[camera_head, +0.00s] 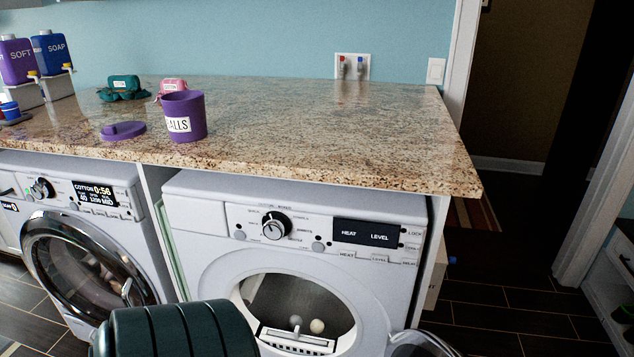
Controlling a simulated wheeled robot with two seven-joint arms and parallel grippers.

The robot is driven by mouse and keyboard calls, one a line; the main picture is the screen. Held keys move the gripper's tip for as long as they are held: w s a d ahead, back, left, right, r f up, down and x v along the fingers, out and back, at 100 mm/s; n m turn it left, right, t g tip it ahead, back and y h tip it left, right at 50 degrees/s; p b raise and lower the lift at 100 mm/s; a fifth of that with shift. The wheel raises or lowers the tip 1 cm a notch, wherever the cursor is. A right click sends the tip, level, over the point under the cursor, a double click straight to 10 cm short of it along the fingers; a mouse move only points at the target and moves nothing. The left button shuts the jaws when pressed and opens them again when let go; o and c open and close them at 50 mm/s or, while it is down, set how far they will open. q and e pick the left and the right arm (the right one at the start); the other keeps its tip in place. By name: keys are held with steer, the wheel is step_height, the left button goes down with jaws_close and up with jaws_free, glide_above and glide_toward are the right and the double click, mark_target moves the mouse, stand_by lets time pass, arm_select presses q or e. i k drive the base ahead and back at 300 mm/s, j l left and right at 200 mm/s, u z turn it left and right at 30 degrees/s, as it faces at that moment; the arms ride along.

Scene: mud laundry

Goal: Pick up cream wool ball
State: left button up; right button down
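A cream wool ball (317,326) lies low in the drum of the dryer (213,275), just behind the front rim. A greyer ball (296,320) lies beside it on the left. The round dryer opening is uncovered, and its door (422,346) stands swung out to the right, cut by the bottom edge. Neither of my grippers can be made out in the head view. No gripper shows at the ball.
A granite counter (330,125) covers both machines. A purple cup (184,115) labelled BALLS and a purple lid (123,130) stand on it. The washer (80,265) at left is closed. A dark green ribbed shape blocks the lower left of the dryer front.

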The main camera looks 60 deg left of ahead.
mark_target(317, 326)
steer(key=k+j, duration=0.15)
steer(key=j, duration=0.25)
steer(key=k+j, duration=0.1)
steer(key=j, duration=0.3)
steer(key=k+j, duration=0.15)
steer(key=j, duration=0.25)
steer(key=k+j, duration=0.1)
steer(key=j, duration=0.3)
steer(key=k+j+z, duration=0.1)
steer(key=j, duration=0.3)
